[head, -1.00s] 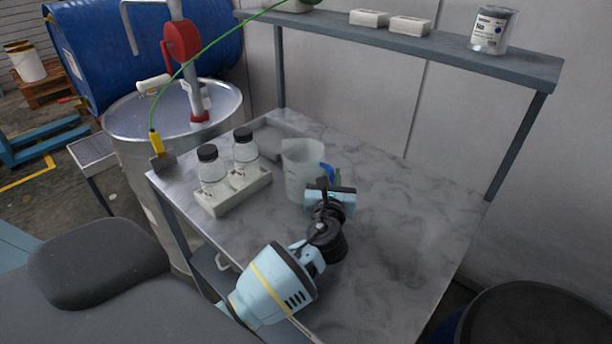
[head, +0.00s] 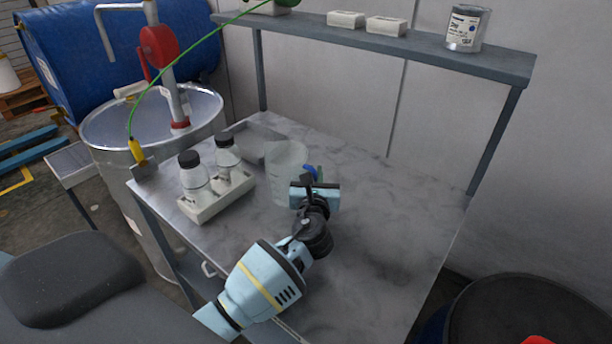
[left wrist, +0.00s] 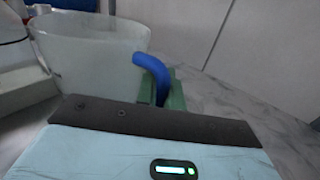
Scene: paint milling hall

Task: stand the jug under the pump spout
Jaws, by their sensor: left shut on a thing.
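The jug (head: 281,170) is a translucent whitish vessel with a blue handle, upright at the bench, right of two bottles. It also shows in the left wrist view (left wrist: 85,50), with its blue handle (left wrist: 152,72) between green finger pads. My left gripper (head: 313,178) is shut on this handle. I cannot tell whether the jug's base touches the bench. The pump (head: 159,48), with a red body, stands on a steel drum (head: 205,120) at the left. A grey bent pipe (head: 103,30), seemingly its spout, hangs on its left side. My right gripper is not in view.
Two black-capped bottles (head: 194,178) stand in a pale holder between jug and drum. A low grated stand (head: 72,162) is left of the drum. A green cable (head: 190,55) crosses above the bench (head: 390,220). A shelf (head: 400,43) spans the back. The bench's right side is clear.

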